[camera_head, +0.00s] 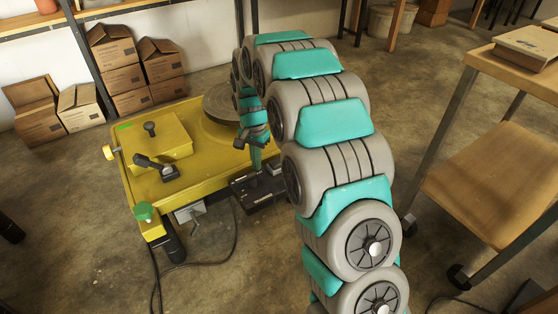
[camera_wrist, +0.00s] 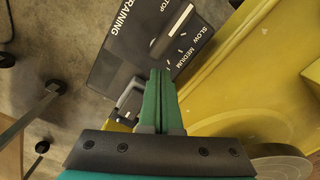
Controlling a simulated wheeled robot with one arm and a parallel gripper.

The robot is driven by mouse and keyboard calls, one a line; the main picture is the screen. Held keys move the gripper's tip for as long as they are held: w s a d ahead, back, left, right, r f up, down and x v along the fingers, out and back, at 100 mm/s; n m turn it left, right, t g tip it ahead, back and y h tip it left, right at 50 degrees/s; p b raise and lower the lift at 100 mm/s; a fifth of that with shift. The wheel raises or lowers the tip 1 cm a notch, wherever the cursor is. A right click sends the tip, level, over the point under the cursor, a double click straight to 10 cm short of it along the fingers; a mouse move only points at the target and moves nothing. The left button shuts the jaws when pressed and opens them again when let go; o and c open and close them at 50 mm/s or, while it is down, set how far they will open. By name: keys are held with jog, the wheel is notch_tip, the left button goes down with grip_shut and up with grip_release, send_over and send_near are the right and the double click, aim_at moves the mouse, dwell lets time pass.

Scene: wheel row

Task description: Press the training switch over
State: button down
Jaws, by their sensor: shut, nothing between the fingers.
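A black control panel (camera_wrist: 150,50) fills the upper middle of the wrist view. It bears the words TRAINING, STOP, SLOW and MEDIUM. In the head view my gripper (camera_head: 256,168) points down at the black control box (camera_head: 262,193), and the switch is too small to make out.
The control box sits at the front right of a yellow potter's wheel (camera_head: 140,190) with a grey round wheel head (camera_head: 220,104). A wooden trolley (camera_head: 490,180) stands at the right; cardboard boxes (camera_head: 120,70) are behind.

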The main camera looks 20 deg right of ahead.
jog(key=shift+s+a, duration=0.15)
jog(key=shift+a, duration=0.3)
notch_tip(320, 180, up, 8)
jog(key=p, duration=0.1)
jog(key=shift+p, duration=0.4)
dwell(0.4)
jog(key=s+d+r+n, duration=0.2)
jog(key=s+r, duration=0.1)
jog(key=s, duration=0.7)
jog(key=s+d+r+n, duration=0.2)
jog(key=s+r, duration=0.2)
jog(key=s, duration=0.5)
jog(key=s+d+f+n+g, duration=0.1)
jog(key=s+n, duration=0.3)
jog(key=s, duration=1.8)
jog(key=shift+s+d+f+g, duration=0.2)
jog(key=shift+s+d+g, duration=0.15)
jog(key=shift+g, duration=0.05)
